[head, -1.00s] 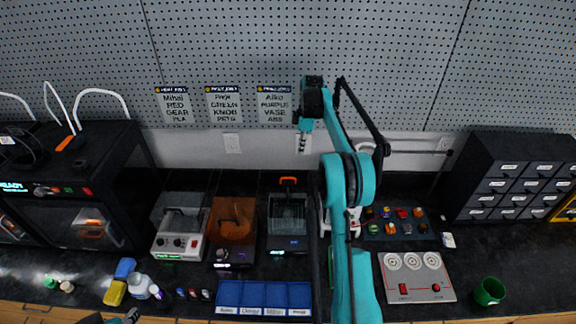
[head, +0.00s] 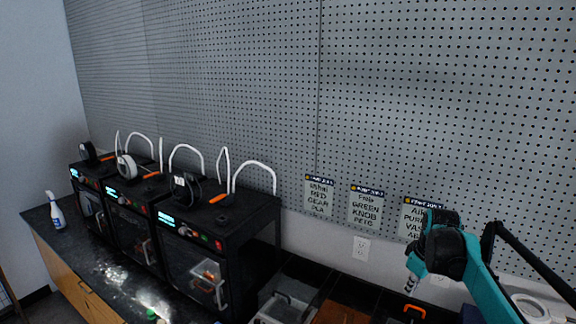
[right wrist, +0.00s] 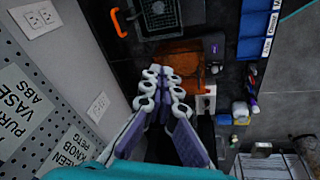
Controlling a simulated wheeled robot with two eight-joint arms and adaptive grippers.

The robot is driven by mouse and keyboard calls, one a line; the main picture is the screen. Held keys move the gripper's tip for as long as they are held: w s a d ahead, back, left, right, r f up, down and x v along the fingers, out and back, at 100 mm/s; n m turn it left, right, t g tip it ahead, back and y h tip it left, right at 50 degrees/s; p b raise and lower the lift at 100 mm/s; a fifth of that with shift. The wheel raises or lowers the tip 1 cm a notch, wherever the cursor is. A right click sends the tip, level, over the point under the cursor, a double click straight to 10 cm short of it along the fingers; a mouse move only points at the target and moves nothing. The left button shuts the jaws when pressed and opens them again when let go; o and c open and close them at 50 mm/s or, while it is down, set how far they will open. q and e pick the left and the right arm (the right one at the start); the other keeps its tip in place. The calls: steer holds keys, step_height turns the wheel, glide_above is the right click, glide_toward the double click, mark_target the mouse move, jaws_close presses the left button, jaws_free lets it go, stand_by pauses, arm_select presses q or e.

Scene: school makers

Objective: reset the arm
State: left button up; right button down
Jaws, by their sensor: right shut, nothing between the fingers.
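My right arm, teal and black, comes in at the lower right of the head view. My right gripper (head: 410,285) points down in front of the wall, small and partly hidden by the arm. In the right wrist view its purple and white fingers (right wrist: 166,74) are closed together at the tips and hold nothing. Beyond the fingertips lie the bench machines, well below. My left gripper is not in view.
Black 3D printers (head: 215,255) stand in a row on the bench at left. Job posters (head: 366,206) hang on the grey pegboard (head: 420,100). The right wrist view shows an orange-topped machine (right wrist: 180,52), a blue tray (right wrist: 252,22) and a wall outlet (right wrist: 97,108). Air around the gripper looks clear.

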steer(key=s+a+f+m+t+b, duration=0.1)
steer(key=s+a+f+m+b, duration=0.1)
steer(key=s+a+f, duration=0.3)
steer(key=s+a+f+m+t+b, duration=0.2)
steer(key=s+a+f+b, duration=0.3)
steer(key=s, duration=0.6)
steer(key=s+a+f+m+t+b, duration=0.1)
steer(key=s+a+f+m+b, duration=0.1)
steer(key=s+a+f, duration=0.3)
steer(key=s+f+b, duration=0.1)
steer(key=s+f, duration=0.2)
steer(key=s, duration=0.1)
steer(key=shift+a+f+m, duration=0.15)
steer(key=shift+a+m, duration=0.15)
steer(key=shift+m, duration=0.1)
